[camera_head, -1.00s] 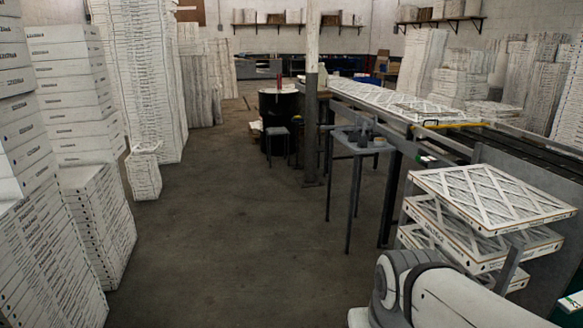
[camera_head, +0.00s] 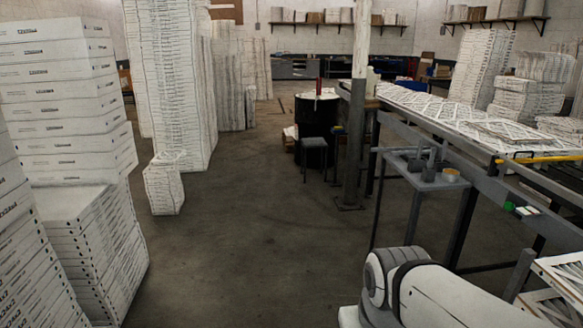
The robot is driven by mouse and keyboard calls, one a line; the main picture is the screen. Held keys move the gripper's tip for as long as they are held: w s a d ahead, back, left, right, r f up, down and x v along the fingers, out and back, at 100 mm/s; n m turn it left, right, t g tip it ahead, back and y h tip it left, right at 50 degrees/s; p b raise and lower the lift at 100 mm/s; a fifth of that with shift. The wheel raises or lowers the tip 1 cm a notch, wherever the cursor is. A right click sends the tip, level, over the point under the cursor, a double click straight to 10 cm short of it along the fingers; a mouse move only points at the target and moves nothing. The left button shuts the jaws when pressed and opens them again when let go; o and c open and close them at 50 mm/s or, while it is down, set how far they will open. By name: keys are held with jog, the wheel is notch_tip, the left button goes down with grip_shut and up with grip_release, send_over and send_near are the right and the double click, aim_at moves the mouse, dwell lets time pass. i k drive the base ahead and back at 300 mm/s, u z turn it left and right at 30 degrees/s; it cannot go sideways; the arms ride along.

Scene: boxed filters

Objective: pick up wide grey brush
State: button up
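I cannot make out a wide grey brush for certain. A small grey stand (camera_head: 398,171) right of the middle carries a few dark grey items (camera_head: 428,163), too small to identify. A yellowish roll (camera_head: 451,175) lies at the right end of the stand's top. My gripper is out of view; only a white and grey part of my own arm shows at the bottom right, in front of the stand.
Tall stacks of white filter boxes (camera_head: 70,95) line the left, with a smaller white stack (camera_head: 164,185) on the floor. A post (camera_head: 354,140), a black drum (camera_head: 317,117) and a stool (camera_head: 314,144) stand ahead. A long conveyor (camera_head: 420,103) runs along the right. The middle floor (camera_head: 240,240) is clear.

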aim_at(420, 145)
jog(key=z, duration=0.1)
jog(key=i, duration=1.55)
jog(key=z, duration=0.75)
jog(key=i, duration=2.15)
jog(key=z, duration=0.6)
